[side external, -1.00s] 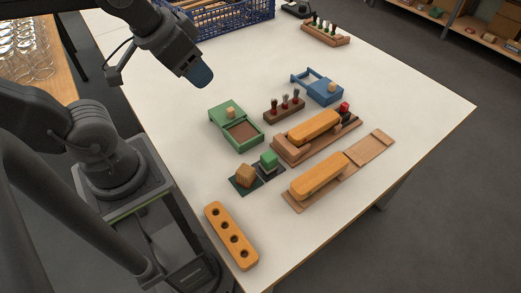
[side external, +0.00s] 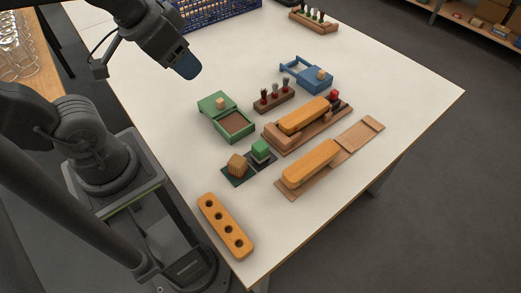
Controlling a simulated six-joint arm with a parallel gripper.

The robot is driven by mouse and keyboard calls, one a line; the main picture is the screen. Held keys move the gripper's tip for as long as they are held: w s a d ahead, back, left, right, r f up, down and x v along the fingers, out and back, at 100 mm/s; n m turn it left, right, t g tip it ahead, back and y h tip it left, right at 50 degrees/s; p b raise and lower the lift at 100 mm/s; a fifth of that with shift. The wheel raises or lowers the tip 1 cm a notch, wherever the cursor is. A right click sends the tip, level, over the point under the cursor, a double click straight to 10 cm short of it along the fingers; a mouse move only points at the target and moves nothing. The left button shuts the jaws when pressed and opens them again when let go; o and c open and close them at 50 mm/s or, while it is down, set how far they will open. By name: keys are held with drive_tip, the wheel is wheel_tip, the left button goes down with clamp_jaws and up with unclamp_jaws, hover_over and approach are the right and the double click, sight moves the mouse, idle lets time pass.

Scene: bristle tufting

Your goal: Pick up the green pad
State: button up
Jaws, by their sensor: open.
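A small green block (side external: 261,147) with a paler lower layer sits on a dark square mat (side external: 273,161) near the middle of the table. Beside it, to the left, a wooden block (side external: 238,165) sits on a dark green square mat (side external: 232,182). I cannot tell for certain which green piece is the pad. My gripper (side external: 186,67) is open, high over the table at upper left, apart from all of these. Its blue-grey end points down and right, and its two fingers are hard to tell apart.
A green box with a drawer (side external: 214,104) stands behind the blocks. A blue box (side external: 314,80), a brush rack (side external: 273,99) and yellow-orange brush bodies on wooden bases (side external: 311,163) lie to the right. A yellow bar with holes (side external: 226,226) lies in front. The table's right side is clear.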

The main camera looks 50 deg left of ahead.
drive_tip(key=w+d+f+m+g, duration=0.2)
drive_tip(key=w+f+m, duration=0.2)
drive_tip(key=w+m, duration=0.2)
drive_tip(key=m+g, duration=0.4)
drive_tip(key=m, duration=0.7)
hover_over(260, 146)
wheel_tip(260, 146, down, 13)
drive_tip(key=shift+m, duration=0.4)
drive_tip(key=f, duration=0.8)
drive_tip(key=shift+w+d+f, duration=0.15)
drive_tip(key=shift+w+f, duration=0.1)
drive_tip(key=shift+f, duration=0.1)
drive_tip(key=shift+s+a+f, duration=0.1)
drive_tip(key=shift+f, duration=1.3)
drive_tip(key=shift+s+a+f, duration=0.1)
drive_tip(key=shift+f, duration=1.3)
drive_tip(key=shift+c, duration=0.4)
drive_tip(key=c, duration=0.6)
